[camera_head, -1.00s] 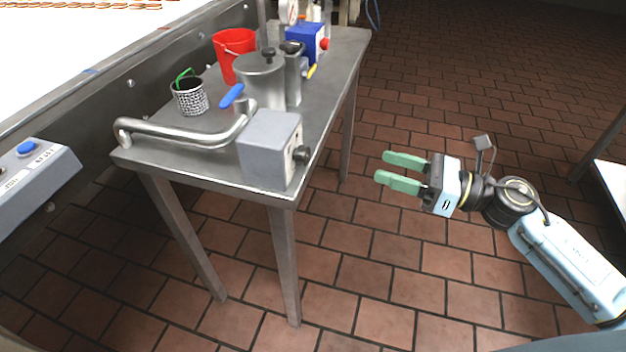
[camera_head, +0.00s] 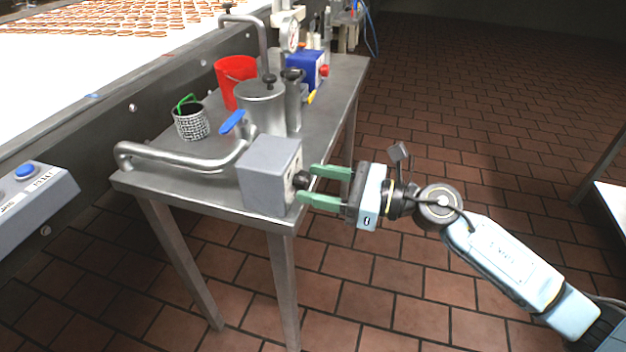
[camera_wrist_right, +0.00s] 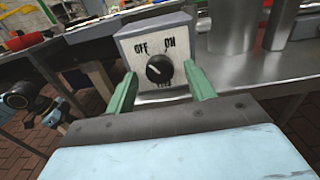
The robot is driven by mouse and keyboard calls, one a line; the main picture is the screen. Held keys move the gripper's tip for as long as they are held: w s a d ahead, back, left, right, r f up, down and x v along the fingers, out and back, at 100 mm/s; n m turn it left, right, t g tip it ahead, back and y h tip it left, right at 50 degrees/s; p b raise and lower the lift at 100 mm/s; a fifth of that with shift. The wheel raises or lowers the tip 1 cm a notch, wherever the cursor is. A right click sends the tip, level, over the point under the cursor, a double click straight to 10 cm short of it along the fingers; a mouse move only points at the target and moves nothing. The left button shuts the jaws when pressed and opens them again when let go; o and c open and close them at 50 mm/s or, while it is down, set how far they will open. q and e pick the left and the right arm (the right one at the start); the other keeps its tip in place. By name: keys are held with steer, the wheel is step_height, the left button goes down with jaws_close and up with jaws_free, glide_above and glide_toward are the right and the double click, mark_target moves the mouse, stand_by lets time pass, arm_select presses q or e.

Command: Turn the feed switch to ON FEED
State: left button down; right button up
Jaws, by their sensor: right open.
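The feed switch is a grey box (camera_head: 266,176) at the near corner of the metal table. Its black knob (camera_wrist_right: 159,69) shows in the right wrist view on a light face plate, below the words OFF on the left and ON on the right. The white mark on the knob seems to point to the upper left, toward OFF. My right gripper (camera_head: 310,184) is open, its green fingers on either side of the knob, and it does not appear closed on it. In the right wrist view, the fingers (camera_wrist_right: 160,88) flank the knob with gaps. My left gripper is not in view.
On the metal table (camera_head: 165,183) stand a bent pipe (camera_head: 180,162), a steel pot (camera_head: 262,108), a red bucket (camera_head: 232,78), a mesh cup (camera_head: 191,122) and a blue box (camera_head: 306,67). A conveyor runs along the left.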

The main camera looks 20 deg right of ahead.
steer(key=shift+w+a, duration=0.3)
steer(key=shift+a, duration=0.2)
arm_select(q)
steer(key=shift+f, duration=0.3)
arm_select(e)
steer(key=c, duration=1)
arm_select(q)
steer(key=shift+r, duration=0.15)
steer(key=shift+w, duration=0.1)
